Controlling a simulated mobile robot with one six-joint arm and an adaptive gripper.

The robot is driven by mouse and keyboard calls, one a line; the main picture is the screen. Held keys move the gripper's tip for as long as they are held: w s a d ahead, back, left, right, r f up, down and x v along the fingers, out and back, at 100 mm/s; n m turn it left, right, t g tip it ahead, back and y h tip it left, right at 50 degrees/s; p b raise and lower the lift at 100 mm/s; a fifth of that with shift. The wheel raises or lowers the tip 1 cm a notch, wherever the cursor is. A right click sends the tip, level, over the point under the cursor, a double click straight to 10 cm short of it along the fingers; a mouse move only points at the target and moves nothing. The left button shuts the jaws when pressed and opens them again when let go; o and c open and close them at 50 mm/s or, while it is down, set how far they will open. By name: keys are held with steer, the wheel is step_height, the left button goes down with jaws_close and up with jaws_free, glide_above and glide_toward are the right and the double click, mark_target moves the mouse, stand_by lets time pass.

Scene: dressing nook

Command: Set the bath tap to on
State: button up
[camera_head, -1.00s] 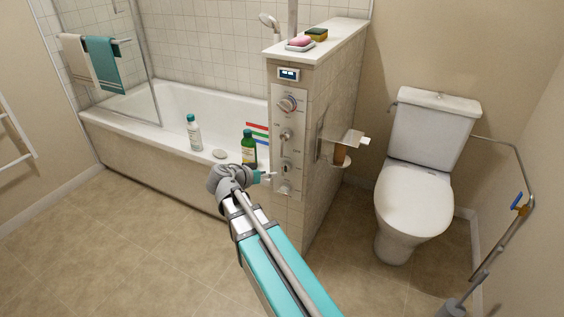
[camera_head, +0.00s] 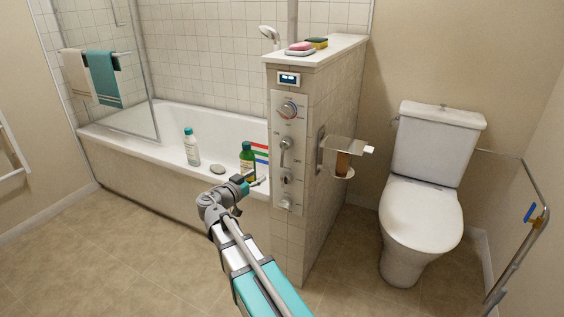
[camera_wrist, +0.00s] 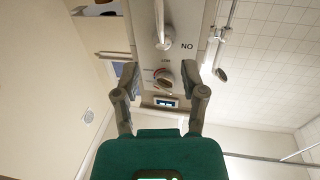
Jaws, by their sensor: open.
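The bath tap lever (camera_head: 285,150) is on the control panel (camera_head: 303,130) on the end of the tiled half-wall. Its handle hangs down from its pivot. It also shows at the top of the wrist view (camera_wrist: 164,36), upside down, with an ON label beside it. My gripper (camera_head: 256,183) is open and empty, in front of the panel, left of and below the lever. In the wrist view my gripper (camera_wrist: 162,78) has its fingers apart, with a round dial (camera_wrist: 163,75) visible between them. Nothing touches the lever.
A round dial (camera_head: 288,110) sits above the lever and smaller controls (camera_head: 286,180) below it. A green bottle (camera_head: 247,160) and a white bottle (camera_head: 191,147) stand on the bath rim near my gripper. A paper holder (camera_head: 346,147) juts out at right, beside the toilet (camera_head: 420,210).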

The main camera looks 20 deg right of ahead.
mark_target(282, 158)
steer(key=shift+x, duration=6.95)
steer(key=shift+c, duration=0.2)
jaws_close()
steer(key=shift+s, duration=0.1)
